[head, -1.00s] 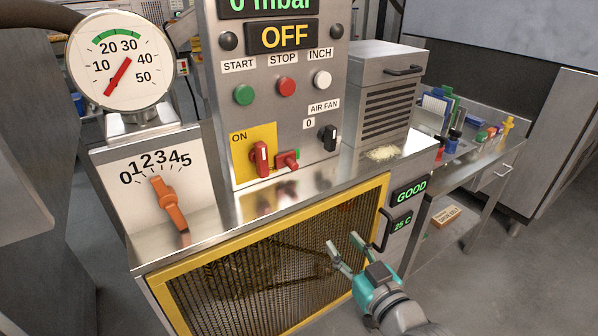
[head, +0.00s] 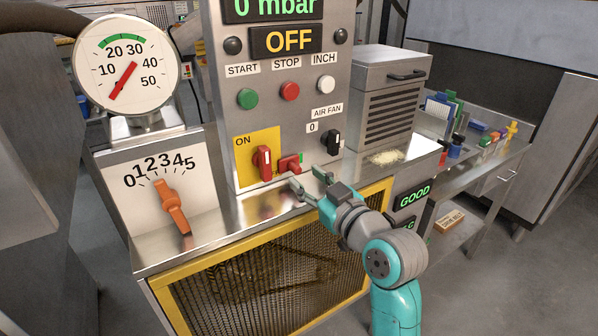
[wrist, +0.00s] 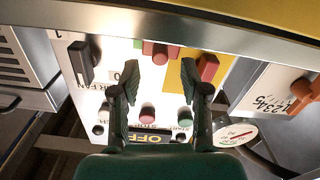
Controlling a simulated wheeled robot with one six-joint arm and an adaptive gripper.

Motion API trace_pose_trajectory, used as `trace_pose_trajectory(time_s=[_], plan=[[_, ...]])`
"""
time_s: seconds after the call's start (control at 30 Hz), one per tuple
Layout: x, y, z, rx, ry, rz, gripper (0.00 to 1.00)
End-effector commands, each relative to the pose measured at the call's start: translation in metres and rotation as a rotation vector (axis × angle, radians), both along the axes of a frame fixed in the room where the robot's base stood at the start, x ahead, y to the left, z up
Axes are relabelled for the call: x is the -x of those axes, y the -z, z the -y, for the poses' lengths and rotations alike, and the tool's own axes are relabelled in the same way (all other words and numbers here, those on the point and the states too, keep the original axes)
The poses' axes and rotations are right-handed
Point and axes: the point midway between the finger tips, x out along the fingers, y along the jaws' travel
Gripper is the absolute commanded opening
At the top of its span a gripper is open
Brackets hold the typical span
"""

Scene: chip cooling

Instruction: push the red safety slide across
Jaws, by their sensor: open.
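The red safety slide (head: 289,163) sits low on the steel panel, right of the yellow ON plate, with a small green strip at its right end. It also shows in the wrist view (wrist: 160,52), at the top centre. My gripper (head: 309,179) is open and empty, in front of and slightly below right of the slide. In the wrist view its fingertips (wrist: 160,64) stand apart on either side of the slide's place in the picture. I cannot tell how much gap is left to the panel.
A red rotary switch (head: 263,163) sits on the yellow plate (head: 244,152) just left of the slide. A black air fan knob (head: 332,142) is to the right. The steel ledge (head: 250,207) runs below, above the yellow-framed mesh guard (head: 250,278).

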Motion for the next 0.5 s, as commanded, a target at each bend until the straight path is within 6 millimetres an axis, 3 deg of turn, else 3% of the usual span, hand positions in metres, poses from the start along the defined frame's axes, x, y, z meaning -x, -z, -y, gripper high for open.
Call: trace_pose_trajectory(time_s=[0.2, 0.5], plan=[[-0.024, 0.000, -0.017, 0.000, -0.001, -0.002, 0.45], [-0.033, 0.000, -0.023, 0.001, 0.000, -0.001, 0.45]])
